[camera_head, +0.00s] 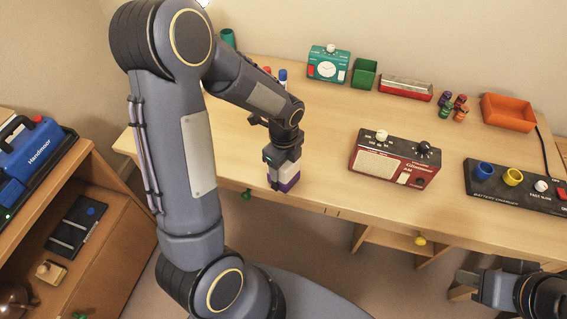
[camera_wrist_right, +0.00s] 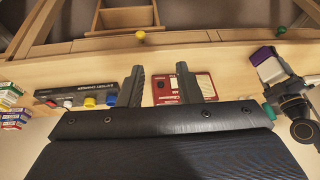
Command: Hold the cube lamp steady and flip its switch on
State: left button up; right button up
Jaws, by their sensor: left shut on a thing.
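A small block with a white upper part and a purple base, which looks like the cube lamp (camera_head: 287,184), is in my left gripper (camera_head: 281,160) near the desk's front edge. The gripper is shut on it from above and hides its top. The lamp also shows in the right wrist view (camera_wrist_right: 264,56), at the right, with the left gripper (camera_wrist_right: 283,90) on it. I cannot make out its switch. My right gripper (camera_head: 466,283) is at the lower right of the head view, in front of the desk and well apart from the lamp. Its fingers (camera_wrist_right: 160,82) are spread and empty.
On the desk (camera_head: 330,120) stand a red radio (camera_head: 395,160), a battery charger (camera_head: 515,187), a teal clock box (camera_head: 328,65), a green bin (camera_head: 364,74), a red-and-silver box (camera_head: 405,88) and an orange tray (camera_head: 508,112). Desktop between lamp and radio is clear.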

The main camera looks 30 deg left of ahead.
jog(key=w+a+n, duration=0.1)
jog(key=n, duration=0.1)
jog(key=w+n+h, duration=0.1)
jog(key=w+n, duration=0.1)
jog(key=w+a+f+n, duration=0.1)
jog(key=shift+w+a+n+h, duration=0.15)
jog(key=shift+a+n+h, duration=0.15)
jog(key=shift+a+n, duration=0.1)
jog(key=c, duration=0.4)
jog(key=w+a+n, duration=0.1)
jog(key=n, duration=0.1)
jog(key=w+a+n, duration=0.1)
jog(key=a, duration=0.1)
jog(key=w+a+f+n+h, duration=0.1)
jog(key=w+n, duration=0.1)
jog(key=shift+a+n, duration=0.3)
jog(key=shift+a, duration=0.05)
grip_shut()
jog(key=n+t+y, duration=0.4)
jog(key=n, duration=2.2)
send_near(274, 189)
jog(key=shift+x, duration=2.9)
